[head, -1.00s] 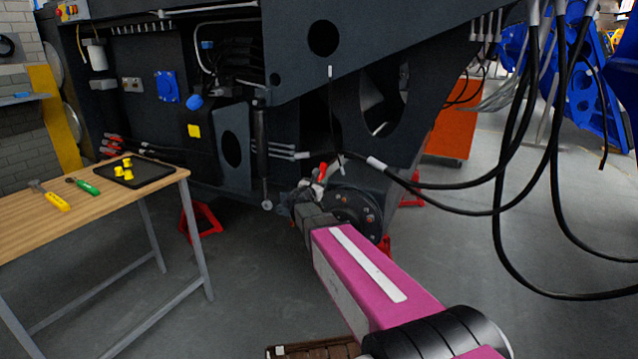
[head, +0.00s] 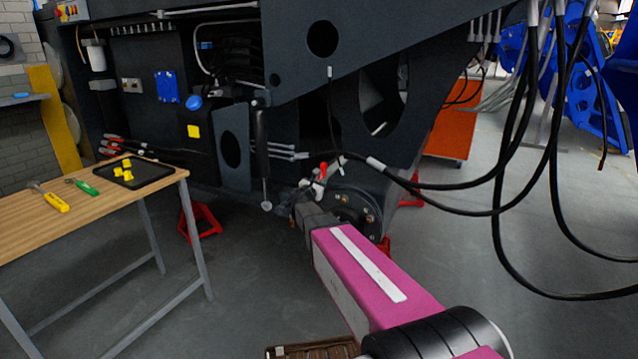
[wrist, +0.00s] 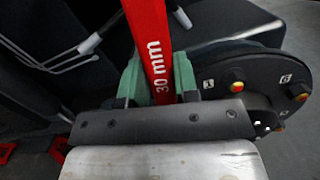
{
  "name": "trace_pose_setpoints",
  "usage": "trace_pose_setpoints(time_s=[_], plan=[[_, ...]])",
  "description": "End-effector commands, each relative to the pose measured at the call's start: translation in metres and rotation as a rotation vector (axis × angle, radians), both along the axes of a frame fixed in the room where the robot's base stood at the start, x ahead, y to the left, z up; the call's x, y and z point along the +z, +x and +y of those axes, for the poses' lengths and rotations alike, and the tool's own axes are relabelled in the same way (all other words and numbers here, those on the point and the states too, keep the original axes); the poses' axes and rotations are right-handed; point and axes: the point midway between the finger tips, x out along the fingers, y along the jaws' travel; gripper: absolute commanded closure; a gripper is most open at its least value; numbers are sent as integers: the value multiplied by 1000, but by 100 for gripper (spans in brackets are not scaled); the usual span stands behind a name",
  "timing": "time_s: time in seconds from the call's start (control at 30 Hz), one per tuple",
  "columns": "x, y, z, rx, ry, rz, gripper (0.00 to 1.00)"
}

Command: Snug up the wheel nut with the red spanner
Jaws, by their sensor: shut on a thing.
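The red spanner (wrist: 155,45), marked "30 mm", is held between the green-tipped fingers of my gripper (wrist: 157,82). Its far end runs out of the top of the wrist view, so its jaw is hidden there. In the head view a short red piece of the spanner (head: 322,170) shows above my gripper (head: 308,193), just left of the dark round wheel hub (head: 352,202). I cannot tell whether the spanner touches a nut.
The dark chassis (head: 290,120) overhangs the hub. Black hoses (head: 450,187) hang at right. Red stands (head: 203,221) are on the floor. A wooden table (head: 90,215) at left carries a tray (head: 155,178) with yellow pieces, a green-handled tool (head: 85,187) and a yellow-handled hammer (head: 52,202).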

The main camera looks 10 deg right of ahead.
Motion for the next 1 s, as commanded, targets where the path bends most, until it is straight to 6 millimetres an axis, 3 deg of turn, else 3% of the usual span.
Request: trace_pose_setpoints(time_s=[1.0], plan=[[1, 19, -13, 0, -1, -1, 100]])
